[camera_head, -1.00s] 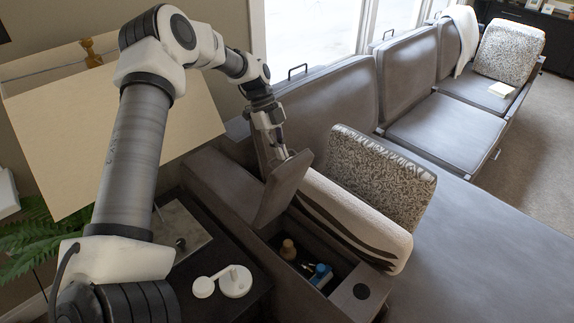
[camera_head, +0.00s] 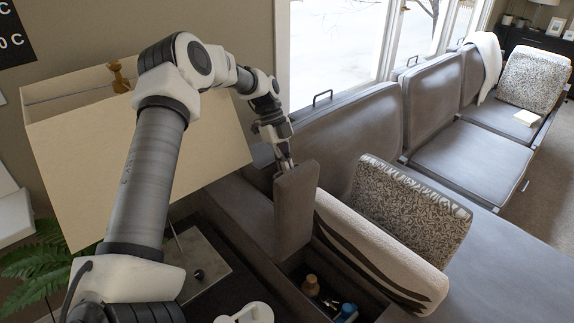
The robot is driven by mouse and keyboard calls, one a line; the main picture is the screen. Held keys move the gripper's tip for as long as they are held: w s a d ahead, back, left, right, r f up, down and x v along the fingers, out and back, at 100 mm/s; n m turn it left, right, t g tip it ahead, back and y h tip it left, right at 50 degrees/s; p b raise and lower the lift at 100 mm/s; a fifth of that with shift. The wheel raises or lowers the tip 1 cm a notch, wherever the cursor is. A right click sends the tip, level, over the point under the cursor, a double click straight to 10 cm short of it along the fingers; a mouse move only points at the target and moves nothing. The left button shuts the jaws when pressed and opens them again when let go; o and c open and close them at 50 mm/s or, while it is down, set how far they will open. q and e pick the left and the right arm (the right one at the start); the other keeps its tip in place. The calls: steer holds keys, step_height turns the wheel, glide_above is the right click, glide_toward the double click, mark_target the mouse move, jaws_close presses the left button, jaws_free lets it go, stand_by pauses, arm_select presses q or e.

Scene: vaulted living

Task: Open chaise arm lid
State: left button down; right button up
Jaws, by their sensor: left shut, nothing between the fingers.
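The chaise arm lid (camera_head: 296,212) is a grey padded panel standing raised, close to upright, at the far end of the open arm compartment (camera_head: 364,290). Inside the compartment I see a bottle with a tan top (camera_head: 311,285) and a blue-capped item (camera_head: 347,311). My left gripper (camera_head: 285,163) is at the top edge of the lid, on its far side, with its fingers shut and nothing between them. The fingertips are partly hidden by the lid, so I cannot tell whether they touch it. My right gripper is not in view.
A patterned pillow (camera_head: 412,210) and a striped cream bolster (camera_head: 385,258) lie right beside the compartment. A side table (camera_head: 228,285) with white round items (camera_head: 250,313) stands left. A large beige box-like shade (camera_head: 140,160) is behind my arm.

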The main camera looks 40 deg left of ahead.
arm_select(q)
steer(key=v, duration=1.2)
